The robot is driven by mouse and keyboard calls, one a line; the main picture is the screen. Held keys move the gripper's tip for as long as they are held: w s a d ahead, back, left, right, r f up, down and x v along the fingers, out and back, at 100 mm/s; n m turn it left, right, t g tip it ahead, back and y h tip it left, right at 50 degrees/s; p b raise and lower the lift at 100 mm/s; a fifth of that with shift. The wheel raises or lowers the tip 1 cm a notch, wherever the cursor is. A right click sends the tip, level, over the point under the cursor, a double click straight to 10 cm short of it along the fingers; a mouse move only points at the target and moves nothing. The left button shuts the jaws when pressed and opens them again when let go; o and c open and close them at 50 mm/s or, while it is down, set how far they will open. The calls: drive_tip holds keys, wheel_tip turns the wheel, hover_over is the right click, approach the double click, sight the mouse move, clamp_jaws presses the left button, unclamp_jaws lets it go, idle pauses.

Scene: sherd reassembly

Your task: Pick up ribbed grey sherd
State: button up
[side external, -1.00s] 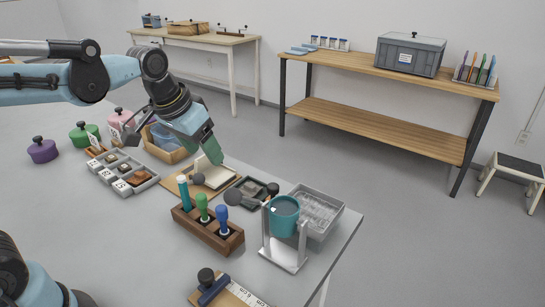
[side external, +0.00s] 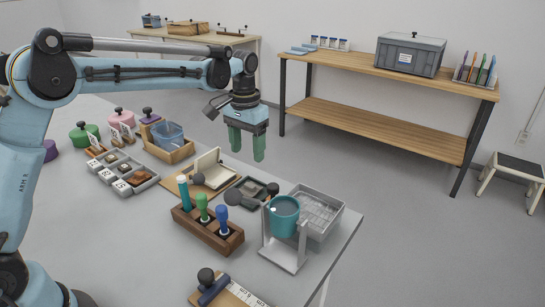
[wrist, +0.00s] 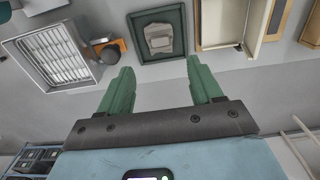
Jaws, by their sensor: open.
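A pale grey sherd (wrist: 158,38) lies in a dark green-rimmed tray (wrist: 141,56) at the top middle of the wrist view; a darker band crosses it, but ribs are hard to make out. In the side view the dark tray (side external: 237,185) sits near the table's far edge, and the sherd in it is too small to read clearly. My gripper (side external: 247,154) is open and empty, its green fingers pointing down, well above the table. In the wrist view the gripper (wrist: 160,64) shows both fingers apart, with the tray beyond their tips.
A grey mesh-bottomed tray (wrist: 23,72) and an open cream box (wrist: 200,48) flank the dark tray. In the side view, a teal cup on a stand (side external: 284,218) and a wooden tool block (side external: 197,228) stand nearer. A compartment tray (side external: 110,175) lies left.

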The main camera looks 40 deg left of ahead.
sight(249, 185)
wheel_tip(249, 185, down, 11)
drive_tip(key=shift+f, duration=0.1)
idle(0.5)
drive_tip(key=c, duration=0.8)
drive_tip(key=shift+r, duration=0.2)
